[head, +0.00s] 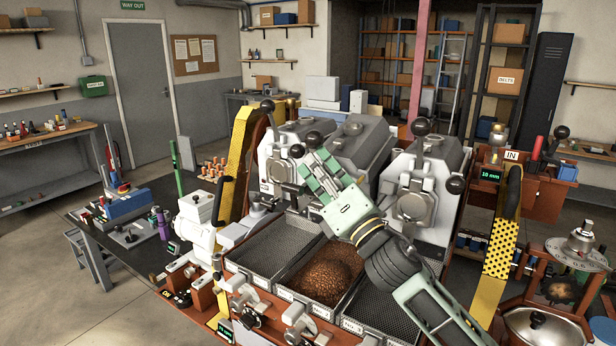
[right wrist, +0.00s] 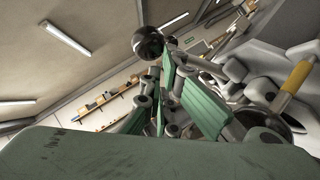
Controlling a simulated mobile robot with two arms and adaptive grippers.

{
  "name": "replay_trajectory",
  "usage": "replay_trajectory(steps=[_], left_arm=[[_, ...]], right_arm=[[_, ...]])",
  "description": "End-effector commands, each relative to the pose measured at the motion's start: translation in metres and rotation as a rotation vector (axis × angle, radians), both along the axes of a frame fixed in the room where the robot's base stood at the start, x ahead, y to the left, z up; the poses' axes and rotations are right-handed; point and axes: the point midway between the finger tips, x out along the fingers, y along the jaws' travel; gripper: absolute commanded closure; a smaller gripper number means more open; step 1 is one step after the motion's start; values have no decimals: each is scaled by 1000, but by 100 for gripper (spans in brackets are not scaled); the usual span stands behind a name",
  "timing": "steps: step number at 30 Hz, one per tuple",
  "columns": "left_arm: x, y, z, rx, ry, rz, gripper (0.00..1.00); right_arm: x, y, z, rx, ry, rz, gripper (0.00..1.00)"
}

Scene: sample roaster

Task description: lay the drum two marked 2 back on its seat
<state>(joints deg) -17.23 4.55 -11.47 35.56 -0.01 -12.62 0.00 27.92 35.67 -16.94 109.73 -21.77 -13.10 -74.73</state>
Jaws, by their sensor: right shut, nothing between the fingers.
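Three roaster drum units stand in a row behind the trays. The middle one, which I take for drum two (head: 358,150), is grey and looks tipped back; its front and seat are partly hidden by my right gripper, and I cannot read a 2. My right gripper (head: 316,163) is shut and empty in front of it, its fingers pointing up and left near a black ball knob (head: 314,140). In the right wrist view the green fingers (right wrist: 190,98) are close to a dark ball knob (right wrist: 148,42); contact cannot be told. My left gripper is not in view.
The left drum unit (head: 283,160) and right drum unit (head: 425,190) flank the middle one, with ball-ended levers. Below are mesh trays, the middle tray (head: 295,285) holding brown beans. Yellow perforated guards (head: 498,245) rise at both sides. A side bench (head: 135,250) stands left.

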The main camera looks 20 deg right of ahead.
Motion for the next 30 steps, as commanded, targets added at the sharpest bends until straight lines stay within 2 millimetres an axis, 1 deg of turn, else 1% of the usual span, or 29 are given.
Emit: replay_trajectory(steps=[1,6,9,16,30], left_arm=[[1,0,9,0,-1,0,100],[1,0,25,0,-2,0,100],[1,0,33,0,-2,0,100],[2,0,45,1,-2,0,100],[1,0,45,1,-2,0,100]], right_arm=[[5,-7,16,-5,-9,-2,100],[20,-27,33,0,-7,0,100],[27,-36,40,41,25,3,100],[38,-49,46,96,65,5,100],[39,-50,45,107,73,9,100]])
